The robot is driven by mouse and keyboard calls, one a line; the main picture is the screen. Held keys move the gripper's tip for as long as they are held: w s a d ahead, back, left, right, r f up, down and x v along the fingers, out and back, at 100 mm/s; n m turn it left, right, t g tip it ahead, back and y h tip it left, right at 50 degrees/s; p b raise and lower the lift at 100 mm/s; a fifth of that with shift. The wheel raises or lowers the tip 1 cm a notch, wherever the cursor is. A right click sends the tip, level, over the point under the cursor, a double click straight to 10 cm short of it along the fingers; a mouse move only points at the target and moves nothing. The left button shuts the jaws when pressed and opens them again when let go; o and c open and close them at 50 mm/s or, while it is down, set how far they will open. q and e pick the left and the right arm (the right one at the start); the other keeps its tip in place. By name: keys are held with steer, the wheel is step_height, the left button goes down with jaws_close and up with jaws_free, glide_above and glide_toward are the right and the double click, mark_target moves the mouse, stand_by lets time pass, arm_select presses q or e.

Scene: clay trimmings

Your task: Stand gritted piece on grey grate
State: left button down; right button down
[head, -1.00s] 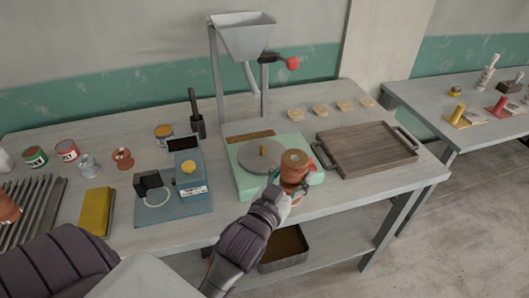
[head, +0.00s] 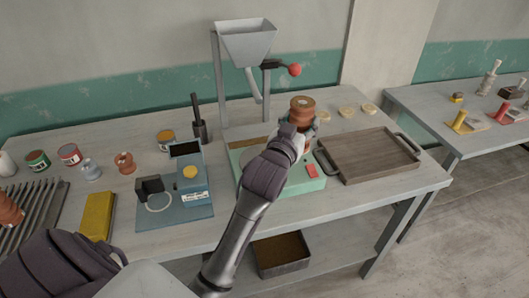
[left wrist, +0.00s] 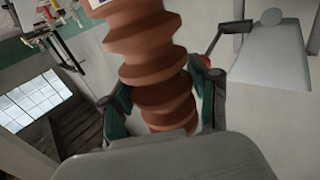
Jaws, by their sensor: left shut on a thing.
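My left gripper (head: 302,124) is shut on a ribbed terracotta piece (head: 303,105). It holds the piece roughly upright, above the back right of the green machine (head: 300,183). In the left wrist view the piece (left wrist: 150,60) sits between both fingers (left wrist: 160,100), with its ribs showing. Whether it carries grit cannot be told. The grey slatted grate (head: 42,208) lies at the far left of the bench, well away from the gripper and partly cut off. Another terracotta piece (head: 8,210) is on it at the picture's edge. My right gripper is not in view.
A blue device (head: 185,200) and a yellow block (head: 97,215) stand between the green machine and the grate. Several cans and a small terracotta spool (head: 125,162) line the back left. A hopper (head: 245,42) rises behind; a wooden tray (head: 368,155) lies right.

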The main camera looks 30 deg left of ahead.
arm_select(q)
steer(key=a+f, duration=0.2)
steer(key=a, duration=0.1)
steer(key=a+f+p, duration=0.1)
steer(key=a+f, duration=0.1)
steer(key=a, duration=0.2)
steer(key=a+f+p, duration=0.1)
steer(key=a+f, duration=0.1)
steer(key=a, duration=0.2)
steer(key=shift+w+a+f, duration=0.1)
steer(key=shift+w+f, duration=0.1)
steer(key=shift+w, duration=0.15)
step_height(320, 180, down, 3)
steer(key=shift+f+p, duration=0.2)
steer(key=shift+p, duration=0.75)
steer(key=shift+f, duration=0.2)
steer(key=shift+c, duration=1.3)
jaws_free()
steer(key=shift+f, duration=0.15)
